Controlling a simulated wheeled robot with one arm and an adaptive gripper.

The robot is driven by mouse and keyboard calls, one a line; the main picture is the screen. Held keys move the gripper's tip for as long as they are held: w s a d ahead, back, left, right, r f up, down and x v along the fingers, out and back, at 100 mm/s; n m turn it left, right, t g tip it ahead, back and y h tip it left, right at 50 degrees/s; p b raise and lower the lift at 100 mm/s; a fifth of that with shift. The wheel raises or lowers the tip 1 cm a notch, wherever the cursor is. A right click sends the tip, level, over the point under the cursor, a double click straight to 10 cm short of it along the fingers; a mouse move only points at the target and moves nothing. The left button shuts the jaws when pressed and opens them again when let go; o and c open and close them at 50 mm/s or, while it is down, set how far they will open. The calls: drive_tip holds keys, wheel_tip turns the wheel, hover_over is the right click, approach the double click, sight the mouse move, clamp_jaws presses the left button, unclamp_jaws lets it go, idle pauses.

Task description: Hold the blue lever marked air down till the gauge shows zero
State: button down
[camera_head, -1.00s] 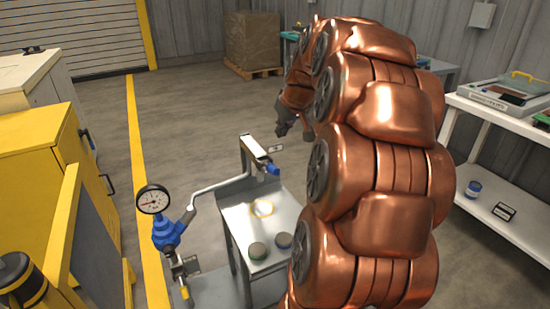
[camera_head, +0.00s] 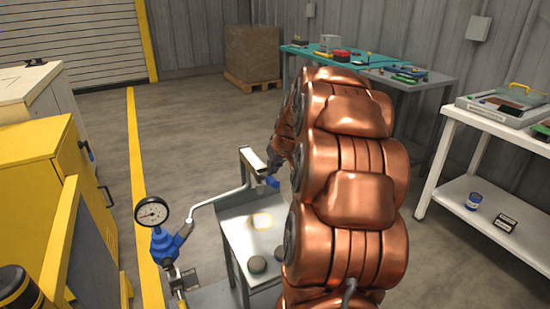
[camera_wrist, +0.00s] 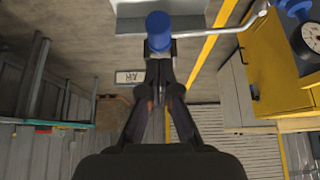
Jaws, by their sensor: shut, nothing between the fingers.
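The blue lever (camera_head: 272,182) sits at the top of the grey stand, partly hidden by my arm in the head view. Its round blue end (camera_wrist: 158,28) shows large in the wrist view, with a small plate marked AIR (camera_wrist: 130,77) beside it. My gripper (camera_wrist: 160,56) is shut and empty, its fingertips right at the blue end; I cannot tell if they touch it. In the head view my gripper (camera_head: 268,171) is just above the lever. The round gauge (camera_head: 152,212) stands left on a blue fitting; its needle is too small to read surely.
A pipe (camera_head: 218,196) runs from the gauge fitting to the stand (camera_head: 240,222). A yellow cabinet (camera_head: 40,180) is on the left. A white shelf table (camera_head: 500,140) is on the right, a teal-topped bench (camera_head: 330,57) behind. Floor behind the stand is clear.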

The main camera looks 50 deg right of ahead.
drive_tip(key=shift+s+f, duration=0.2)
drive_tip(key=shift+f, duration=0.65)
drive_tip(key=shift+a+f, duration=0.1)
